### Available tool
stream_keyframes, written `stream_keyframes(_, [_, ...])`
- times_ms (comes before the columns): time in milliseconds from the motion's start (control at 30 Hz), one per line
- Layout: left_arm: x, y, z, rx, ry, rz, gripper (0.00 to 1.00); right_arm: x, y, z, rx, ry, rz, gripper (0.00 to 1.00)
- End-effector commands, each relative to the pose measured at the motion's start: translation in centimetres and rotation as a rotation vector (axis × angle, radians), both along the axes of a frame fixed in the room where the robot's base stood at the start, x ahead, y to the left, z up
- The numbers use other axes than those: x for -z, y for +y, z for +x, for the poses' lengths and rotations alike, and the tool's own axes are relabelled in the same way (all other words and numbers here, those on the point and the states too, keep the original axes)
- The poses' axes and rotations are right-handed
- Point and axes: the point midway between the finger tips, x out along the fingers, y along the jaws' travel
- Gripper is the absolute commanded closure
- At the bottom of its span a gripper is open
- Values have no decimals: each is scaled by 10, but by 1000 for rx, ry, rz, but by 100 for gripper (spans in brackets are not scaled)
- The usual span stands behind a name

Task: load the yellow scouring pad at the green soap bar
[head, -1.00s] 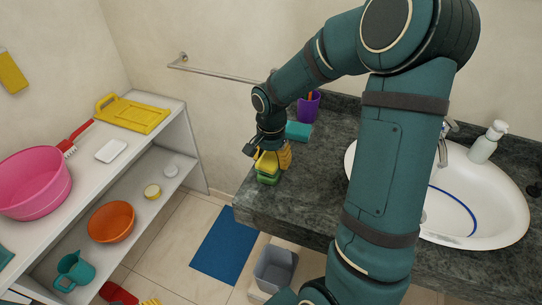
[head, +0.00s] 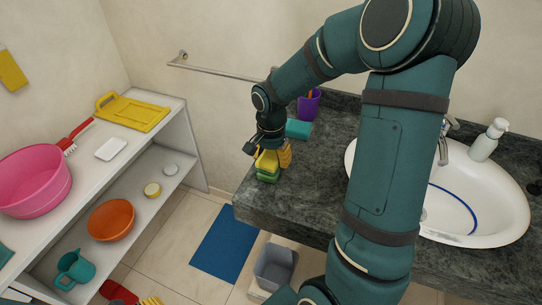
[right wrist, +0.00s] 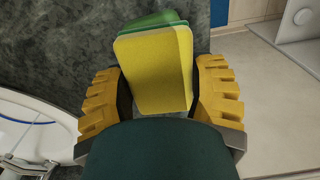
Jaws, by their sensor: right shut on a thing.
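My right gripper (head: 268,156) is over the front left corner of the dark stone counter, pointing down. Its ridged yellow fingers are shut on the yellow scouring pad (right wrist: 155,72), which lies between them in the right wrist view. The green soap bar (head: 267,178) is directly under the pad on the counter; its green edge (right wrist: 152,20) shows past the pad in the right wrist view. The pad looks very close to or touching the green bar; I cannot tell which. The fingers and wrist hide part of the pad in the head view. My left gripper is not in view.
The counter (head: 310,205) also bears a teal block (head: 298,129), a purple cup (head: 309,106), a white basin (head: 490,205) and a soap dispenser (head: 487,143). A shelf unit (head: 170,120) with bowls stands left. A grey bin (head: 275,266) and blue mat (head: 225,245) are on the floor.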

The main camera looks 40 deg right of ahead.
Motion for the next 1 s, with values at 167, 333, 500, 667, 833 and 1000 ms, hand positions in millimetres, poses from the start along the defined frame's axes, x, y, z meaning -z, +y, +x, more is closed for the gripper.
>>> stream_keyframes(167, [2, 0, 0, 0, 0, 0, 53, 2, 0, 0, 0, 0, 0, 68])
stream_keyframes(333, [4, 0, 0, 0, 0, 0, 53, 4, 0, 0, 0, 0, 0, 68])
stream_keyframes(500, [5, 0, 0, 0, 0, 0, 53, 6, 0, 0, 0, 0, 0, 68])
stream_keyframes(667, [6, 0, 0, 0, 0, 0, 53, 7, 0, 0, 0, 0, 0, 68])
stream_keyframes(833, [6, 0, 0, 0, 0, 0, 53, 7, 0, 0, 0, 0, 0, 68])
stream_keyframes(1000, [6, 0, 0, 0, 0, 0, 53, 7, 0, 0, 0, 0, 0, 68])
